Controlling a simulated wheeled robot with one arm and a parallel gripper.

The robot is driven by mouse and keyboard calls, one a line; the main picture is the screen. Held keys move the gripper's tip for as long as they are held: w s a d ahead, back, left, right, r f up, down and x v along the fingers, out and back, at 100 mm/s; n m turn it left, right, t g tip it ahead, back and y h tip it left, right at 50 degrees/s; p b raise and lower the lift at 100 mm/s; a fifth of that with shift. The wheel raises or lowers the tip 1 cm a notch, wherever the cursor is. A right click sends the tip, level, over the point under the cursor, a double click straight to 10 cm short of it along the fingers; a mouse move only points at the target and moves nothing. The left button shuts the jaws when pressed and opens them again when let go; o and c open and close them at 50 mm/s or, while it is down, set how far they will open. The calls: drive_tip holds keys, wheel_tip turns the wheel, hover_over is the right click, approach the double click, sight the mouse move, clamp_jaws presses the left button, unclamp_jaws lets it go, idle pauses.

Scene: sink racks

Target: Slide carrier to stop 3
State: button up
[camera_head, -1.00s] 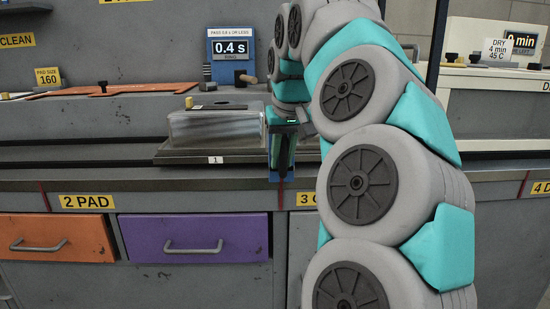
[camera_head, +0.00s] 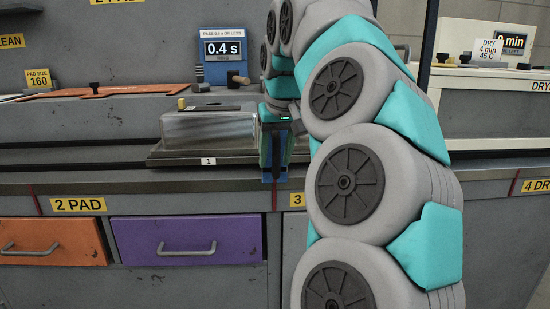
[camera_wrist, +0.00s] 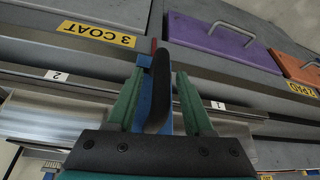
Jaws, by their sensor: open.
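The carrier (camera_head: 160,157) is a dark flat sled on the rail, with a tag "1" on its front edge. A clear or shiny box (camera_head: 210,127) sits on its left part. A blue upright piece with a dark handle (camera_wrist: 158,90) stands at the carrier's front, level with a red mark (camera_wrist: 153,46) beside the "3 COAT" label (camera_wrist: 95,34). My gripper (camera_wrist: 159,74) is open, with one green finger on each side of the handle and visible gaps. In the head view my gripper (camera_head: 275,140) stands at the handle; my arm hides the carrier's right part.
Along the front edge are the "2 PAD" label (camera_head: 79,205), an orange drawer (camera_head: 48,242) and a purple drawer (camera_head: 188,239). A blue "0.4 s" display (camera_head: 223,52) stands behind. A white dry unit (camera_head: 489,100) is at right. The rail left of the carrier is clear.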

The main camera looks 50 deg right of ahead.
sight(278, 140)
drive_tip(key=shift+v, duration=3.5)
